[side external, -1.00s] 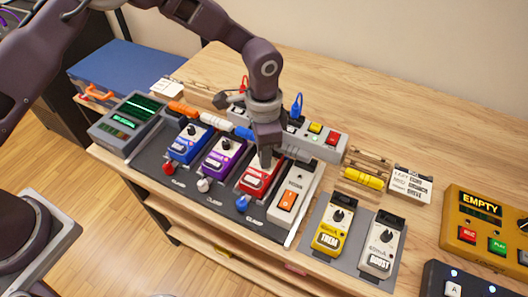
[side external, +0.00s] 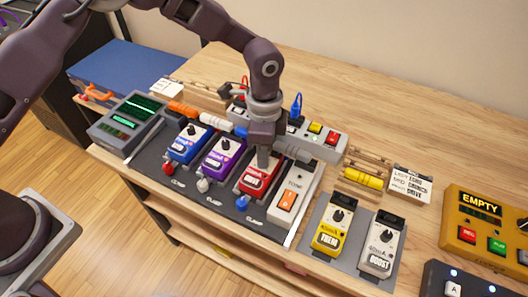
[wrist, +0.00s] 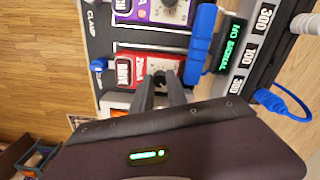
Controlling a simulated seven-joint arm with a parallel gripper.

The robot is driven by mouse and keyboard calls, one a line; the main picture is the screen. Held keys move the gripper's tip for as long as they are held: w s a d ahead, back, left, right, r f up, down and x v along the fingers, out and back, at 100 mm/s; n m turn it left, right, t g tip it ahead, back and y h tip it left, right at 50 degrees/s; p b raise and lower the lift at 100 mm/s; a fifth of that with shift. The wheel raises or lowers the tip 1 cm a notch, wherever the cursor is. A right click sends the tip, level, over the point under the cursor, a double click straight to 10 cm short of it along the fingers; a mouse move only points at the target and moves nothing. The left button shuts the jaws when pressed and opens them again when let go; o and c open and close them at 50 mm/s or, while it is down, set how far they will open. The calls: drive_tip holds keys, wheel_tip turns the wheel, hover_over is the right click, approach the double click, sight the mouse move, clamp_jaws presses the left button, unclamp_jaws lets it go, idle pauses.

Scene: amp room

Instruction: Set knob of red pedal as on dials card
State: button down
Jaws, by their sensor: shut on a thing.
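The red pedal (side external: 257,184) stands on the dark pedal board, right of the purple pedal. It also shows in the wrist view (wrist: 137,70), with a DRIVE label. My gripper (side external: 264,163) points down at the far part of the red pedal. In the wrist view my gripper (wrist: 160,78) is shut on the pedal's knob, which the fingers mostly hide; its pointer cannot be read. Another small white card (side external: 167,88) lies at the back left, too small to read. I cannot tell which is the dials card.
The blue pedal (side external: 188,146) and purple pedal (side external: 223,158) stand close on the left. A white pedal with an orange switch (side external: 287,200) is close on the right. A grey power strip (side external: 323,140) and cables lie behind. Yellow and cream pedals stand further right.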

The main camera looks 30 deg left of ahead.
drive_tip(key=c, duration=1.3)
unclamp_jaws()
